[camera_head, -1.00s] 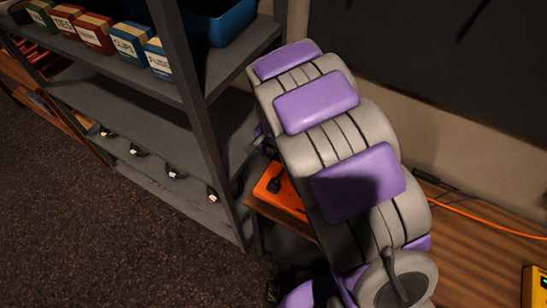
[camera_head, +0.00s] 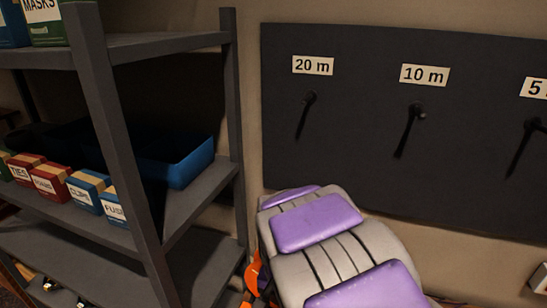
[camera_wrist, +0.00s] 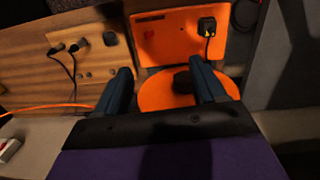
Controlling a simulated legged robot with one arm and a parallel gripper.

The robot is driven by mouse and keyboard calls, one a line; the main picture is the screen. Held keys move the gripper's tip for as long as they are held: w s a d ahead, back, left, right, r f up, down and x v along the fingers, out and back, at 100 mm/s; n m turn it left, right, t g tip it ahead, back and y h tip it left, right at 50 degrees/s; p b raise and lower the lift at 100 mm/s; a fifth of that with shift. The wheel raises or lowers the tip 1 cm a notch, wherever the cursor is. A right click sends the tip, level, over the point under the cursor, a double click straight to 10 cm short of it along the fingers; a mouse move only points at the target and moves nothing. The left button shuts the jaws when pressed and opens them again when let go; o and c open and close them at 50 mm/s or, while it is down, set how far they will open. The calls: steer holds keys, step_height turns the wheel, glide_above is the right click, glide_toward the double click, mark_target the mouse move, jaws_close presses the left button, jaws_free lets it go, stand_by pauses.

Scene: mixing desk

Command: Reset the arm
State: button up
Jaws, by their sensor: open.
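My gripper (camera_wrist: 164,85) shows in the wrist view with its two dark fingers spread apart. It is open, with nothing held between the fingers. Beyond the fingers is an orange panel (camera_wrist: 165,55) with a black plug and a yellow mark on it. An orange round part (camera_wrist: 158,92) lies below the panel, with a dark knob partly between the fingers. In the head view my grey and purple arm fills the lower middle, and the gripper is hidden there.
A grey metal shelf (camera_head: 122,150) stands at the left with small labelled boxes (camera_head: 50,180) and a blue bin (camera_head: 190,160). A dark wall board (camera_head: 350,125) has hooks under labels "20 m" and "10 m". A wooden surface (camera_wrist: 30,70) carries dark cables and an orange cord.

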steer(key=s+d+n+b, duration=0.1)
steer(key=s+d, duration=0.3)
steer(key=s, duration=0.4)
steer(key=s+d+r+n+g+b, duration=0.1)
steer(key=s+d, duration=0.3)
steer(key=s, duration=0.4)
steer(key=s+d+r+n+b, duration=0.1)
steer(key=s+d, duration=0.3)
steer(key=s, duration=0.4)
steer(key=shift+s+d+b, duration=0.25)
steer(key=shift+s+b, duration=0.05)
steer(key=shift+b, duration=0.6)
